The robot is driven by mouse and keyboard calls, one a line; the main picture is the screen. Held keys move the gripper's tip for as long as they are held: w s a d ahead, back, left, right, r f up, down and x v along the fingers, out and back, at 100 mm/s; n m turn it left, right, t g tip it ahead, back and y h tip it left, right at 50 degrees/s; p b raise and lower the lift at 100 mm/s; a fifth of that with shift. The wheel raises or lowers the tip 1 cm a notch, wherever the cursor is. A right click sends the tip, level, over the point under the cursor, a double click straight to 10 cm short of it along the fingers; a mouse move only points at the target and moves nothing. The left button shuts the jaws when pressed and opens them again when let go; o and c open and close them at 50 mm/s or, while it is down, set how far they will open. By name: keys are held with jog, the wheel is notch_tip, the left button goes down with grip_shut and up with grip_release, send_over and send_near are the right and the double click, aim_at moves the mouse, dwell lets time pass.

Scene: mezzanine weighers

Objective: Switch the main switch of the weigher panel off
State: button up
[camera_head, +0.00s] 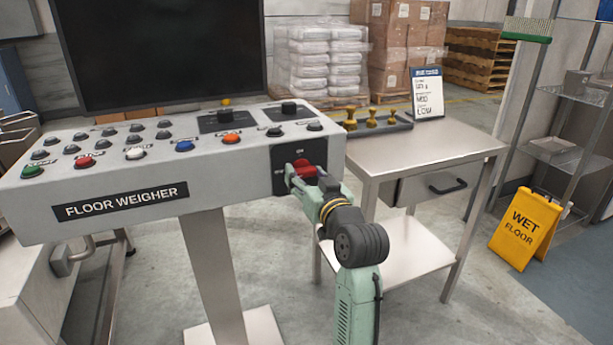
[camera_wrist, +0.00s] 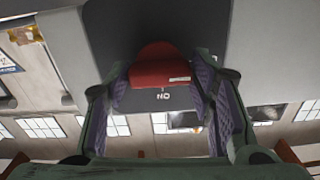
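The weigher panel (camera_head: 225,172) is a pale grey slanted console labelled FLOOR WEIGHER. Its main switch (camera_head: 304,168) is a red handle on a black plate (camera_head: 285,156) at the right end of the front face. My gripper (camera_head: 306,177) reaches up to it from below right. In the wrist view my gripper's purple-lined fingers (camera_wrist: 161,80) stand on both sides of the red handle (camera_wrist: 160,66) and appear to touch it. An ON mark shows upside down beside the handle. The fingers hide part of the handle and plate.
Coloured and black buttons (camera_head: 133,153) cover the panel top, below a dark screen (camera_head: 160,50). A steel table (camera_head: 430,150) with weights and a sign stands close to the right of my arm. A yellow wet-floor sign (camera_head: 526,228) is farther right.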

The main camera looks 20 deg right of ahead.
jog(key=c, duration=0.6)
jog(key=shift+f+n+b, duration=0.15)
jog(key=shift+n+b, duration=0.35)
jog(key=shift+b, duration=0.15)
jog(key=o, duration=1.1)
jog(key=shift+o, duration=0.2)
jog(key=s, duration=1.2)
jog(key=shift+d, duration=0.2)
